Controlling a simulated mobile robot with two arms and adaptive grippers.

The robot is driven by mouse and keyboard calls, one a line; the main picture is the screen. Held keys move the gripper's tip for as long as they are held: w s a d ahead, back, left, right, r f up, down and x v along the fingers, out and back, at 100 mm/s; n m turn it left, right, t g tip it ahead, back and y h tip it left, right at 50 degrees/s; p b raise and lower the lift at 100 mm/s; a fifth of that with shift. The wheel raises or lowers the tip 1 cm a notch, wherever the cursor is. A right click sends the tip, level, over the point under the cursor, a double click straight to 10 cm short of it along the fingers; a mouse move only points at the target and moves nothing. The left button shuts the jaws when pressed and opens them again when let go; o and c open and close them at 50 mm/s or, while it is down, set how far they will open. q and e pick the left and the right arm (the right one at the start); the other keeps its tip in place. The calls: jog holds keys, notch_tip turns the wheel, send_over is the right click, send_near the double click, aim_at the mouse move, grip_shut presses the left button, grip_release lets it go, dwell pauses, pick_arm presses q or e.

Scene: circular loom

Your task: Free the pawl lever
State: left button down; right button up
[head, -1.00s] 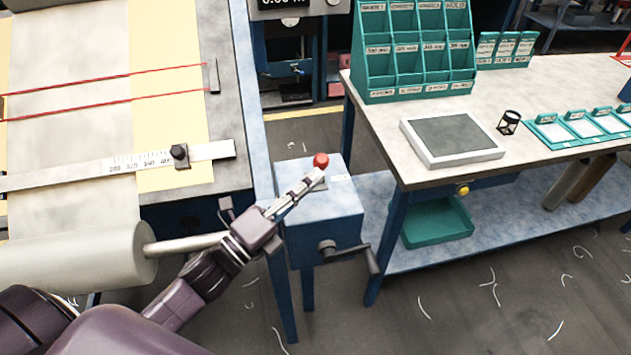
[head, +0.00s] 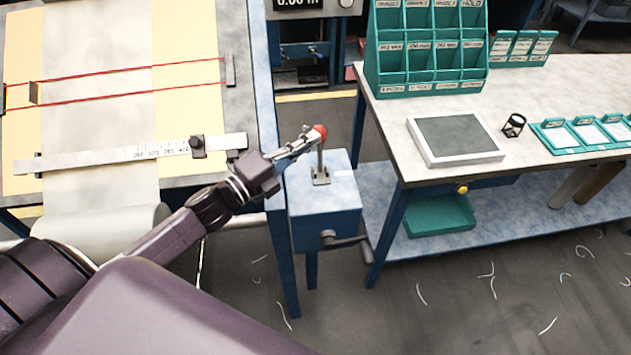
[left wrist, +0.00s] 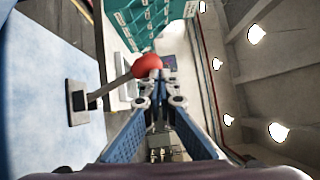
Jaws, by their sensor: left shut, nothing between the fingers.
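The pawl lever is a grey post (head: 320,160) with a red knob (head: 320,131), standing roughly upright from a small base plate on top of a blue box (head: 325,215). My left gripper (head: 309,136) is shut and empty, its fingertips right beside the knob on its left in the head view. In the left wrist view the red knob (left wrist: 147,64) is just past my shut fingertips (left wrist: 152,78). I cannot tell whether they touch it. The post (left wrist: 112,86) also shows there, clear of the fingers. My right gripper is not in view.
A crank handle (head: 345,241) sticks out of the box's front. The loom table with a steel ruler (head: 110,155) and cloth roll is at left. A workbench with a grey-topped tray (head: 455,138) and green bins (head: 425,85) is at right.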

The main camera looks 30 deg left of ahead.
pick_arm(q)
jog(key=shift+w+a, duration=0.15)
jog(key=shift+w, duration=0.15)
jog(key=shift+w+a+f, duration=0.1)
jog(key=shift+w+a, duration=0.25)
jog(key=shift+w, duration=0.15)
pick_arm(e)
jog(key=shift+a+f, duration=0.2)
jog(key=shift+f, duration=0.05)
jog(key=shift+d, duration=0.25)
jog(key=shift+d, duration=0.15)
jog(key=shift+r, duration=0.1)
